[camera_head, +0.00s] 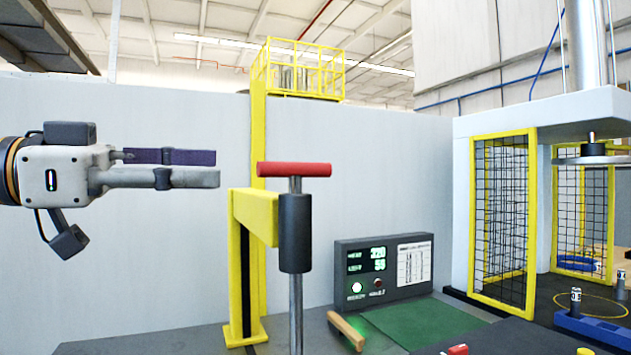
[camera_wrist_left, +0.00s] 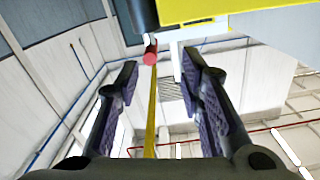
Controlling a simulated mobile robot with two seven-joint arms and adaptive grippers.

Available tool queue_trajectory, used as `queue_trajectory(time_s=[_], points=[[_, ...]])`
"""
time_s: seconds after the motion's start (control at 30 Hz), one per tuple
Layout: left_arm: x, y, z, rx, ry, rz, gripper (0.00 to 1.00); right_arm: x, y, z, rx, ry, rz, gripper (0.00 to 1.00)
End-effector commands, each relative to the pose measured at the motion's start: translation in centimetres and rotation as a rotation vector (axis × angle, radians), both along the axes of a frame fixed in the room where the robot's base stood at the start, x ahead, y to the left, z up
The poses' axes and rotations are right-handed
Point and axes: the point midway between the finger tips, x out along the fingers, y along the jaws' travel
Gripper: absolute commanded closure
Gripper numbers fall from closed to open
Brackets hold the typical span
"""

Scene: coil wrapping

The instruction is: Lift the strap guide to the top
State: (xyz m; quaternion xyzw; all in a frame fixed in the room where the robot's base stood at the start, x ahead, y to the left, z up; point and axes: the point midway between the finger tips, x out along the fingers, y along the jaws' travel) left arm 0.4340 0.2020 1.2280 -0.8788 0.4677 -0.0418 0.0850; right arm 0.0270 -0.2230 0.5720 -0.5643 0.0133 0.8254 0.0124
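What looks like the strap guide is a T-shaped piece with a red crossbar handle (camera_head: 294,169) on a steel rod (camera_head: 296,315). The rod passes through a black sleeve (camera_head: 295,235) on a yellow bracket (camera_head: 254,216). My left gripper (camera_head: 218,168) is open and empty, left of the red handle at about its height, with its fingers pointing at it. A gap shows between fingertips and handle. In the left wrist view, the red handle (camera_wrist_left: 150,52) shows end-on between the spread fingers, with the black sleeve (camera_wrist_left: 143,14) above it. My right gripper is not in view.
A control box (camera_head: 384,266) with green digits stands behind a green mat (camera_head: 425,322). A wooden-handled tool (camera_head: 346,330) lies near the rod's lower part. A yellow-framed mesh cage (camera_head: 503,222) and a blue rack (camera_head: 592,327) are at right. The space around my gripper is clear.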

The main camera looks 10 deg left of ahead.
Motion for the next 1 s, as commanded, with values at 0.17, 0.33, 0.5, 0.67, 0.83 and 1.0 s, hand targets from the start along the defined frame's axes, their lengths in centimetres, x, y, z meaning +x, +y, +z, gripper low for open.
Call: queue_trajectory(time_s=[0.17,0.33,0.5,0.67,0.83,1.0], points=[[1.1,-1.8,-0.1,0.003,0.002,-0.003,0.65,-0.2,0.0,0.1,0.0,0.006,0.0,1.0],[3.6,-5.6,-0.1,0.002,0.003,-0.002,0.65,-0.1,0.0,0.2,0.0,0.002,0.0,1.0],[5.6,-8.6,0.0,0.001,0.001,-0.002,0.65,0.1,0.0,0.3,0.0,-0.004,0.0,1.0],[6.6,-9.9,0.0,-0.001,0.001,0.001,0.65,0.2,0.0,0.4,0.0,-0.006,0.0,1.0],[6.8,-10.1,0.0,-0.002,0.001,0.001,0.65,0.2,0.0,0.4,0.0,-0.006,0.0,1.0],[6.7,-10.0,0.0,-0.002,0.001,0.001,0.81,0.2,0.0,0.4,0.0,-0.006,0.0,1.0]])
